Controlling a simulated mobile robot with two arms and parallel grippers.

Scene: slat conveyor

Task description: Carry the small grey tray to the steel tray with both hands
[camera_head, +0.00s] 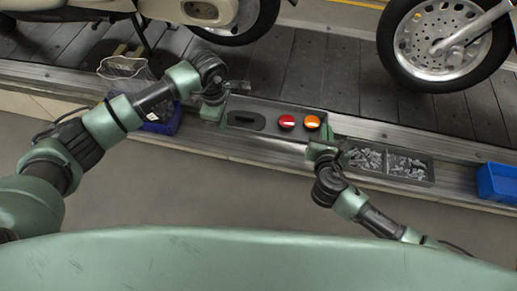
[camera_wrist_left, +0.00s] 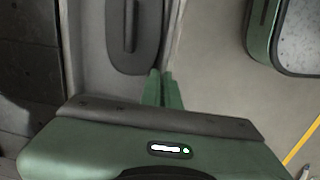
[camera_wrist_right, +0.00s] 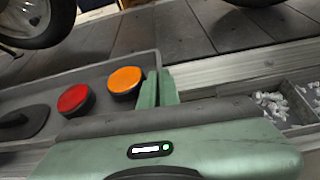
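The small grey tray (camera_head: 268,112) lies along the metal ledge in the head view, holding a dark oval piece (camera_head: 246,119), a red round piece (camera_head: 286,121) and an orange round piece (camera_head: 312,122). My left gripper (camera_wrist_left: 163,90) is at the tray's left end, its fingers close together on the rim. My right gripper (camera_wrist_right: 158,88) is at the right end, beside the orange piece, its fingers close together on the rim there. The thin rim between the fingertips is mostly hidden. I cannot pick out the steel tray with certainty.
A divided dark bin (camera_head: 390,165) of small metal parts sits just right of my right gripper. A blue bin (camera_head: 497,183) is further right. A wire basket (camera_head: 126,70) and another blue bin (camera_head: 165,120) are left. Motorcycle wheels (camera_head: 440,45) stand on the slat conveyor (camera_head: 310,70) behind.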

